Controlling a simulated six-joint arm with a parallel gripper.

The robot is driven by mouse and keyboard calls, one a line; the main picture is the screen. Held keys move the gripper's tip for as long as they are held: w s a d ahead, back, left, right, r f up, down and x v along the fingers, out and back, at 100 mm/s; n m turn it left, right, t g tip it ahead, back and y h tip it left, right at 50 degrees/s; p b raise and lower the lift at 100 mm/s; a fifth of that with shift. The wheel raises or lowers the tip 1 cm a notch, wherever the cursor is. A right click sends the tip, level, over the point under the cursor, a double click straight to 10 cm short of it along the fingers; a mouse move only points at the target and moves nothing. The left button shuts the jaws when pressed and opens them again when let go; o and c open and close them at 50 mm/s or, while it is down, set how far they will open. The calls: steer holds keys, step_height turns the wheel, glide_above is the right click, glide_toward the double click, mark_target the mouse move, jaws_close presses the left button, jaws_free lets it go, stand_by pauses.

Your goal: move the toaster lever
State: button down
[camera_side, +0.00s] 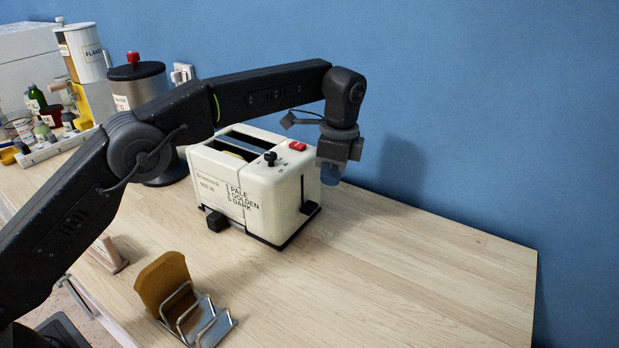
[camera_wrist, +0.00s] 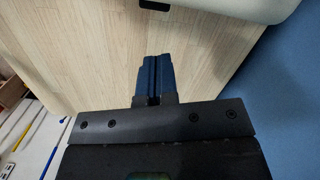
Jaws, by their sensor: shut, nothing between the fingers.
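The cream toaster (camera_side: 212,172) stands upright on the wooden counter. A black lever (camera_side: 310,208) sticks out low on its right end, below a dark vertical slot. My gripper (camera_side: 330,175) is just off that end, higher than the lever and toward the wall, pointing down. Its bluish fingers are together and empty. In the wrist view, the fingers (camera_wrist: 155,62) point at the counter. A pale edge of the toaster (camera_wrist: 225,9) shows at the top, with a black piece (camera_wrist: 155,4) that looks like the lever, apart from the fingertips.
A wire toast rack (camera_side: 205,322) with a brown slice (camera_side: 162,283) stands in front. A canister (camera_side: 136,84) and other kitchen items are at the back left. The blue wall (camera_side: 480,110) runs close behind my gripper. The counter (camera_side: 430,275) right of the toaster is clear.

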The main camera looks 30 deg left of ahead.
steer(key=shift+d+r, duration=0.15)
steer(key=shift+r, duration=1.15)
steer(key=shift+d+r, duration=0.15)
steer(key=shift+r, duration=1.15)
steer(key=s+a+r+n+t+h, duration=0.1)
steer(key=s+a+r+n+t, duration=0.2)
steer(key=s+a+r+n, duration=0.65)
steer(key=s+a+f+n+t, duration=0.1)
steer(key=s+a+f+n, duration=0.1)
steer(key=s, duration=1)
steer(key=s+a+f+n+t, duration=0.2)
steer(key=s+a+f, duration=0.3)
steer(key=s, duration=0.7)
step_height(320, 180, down, 2)
steer(key=shift+s+f+n, duration=0.15)
steer(key=shift+s+n, duration=0.1)
steer(key=shift+n, duration=0.1)
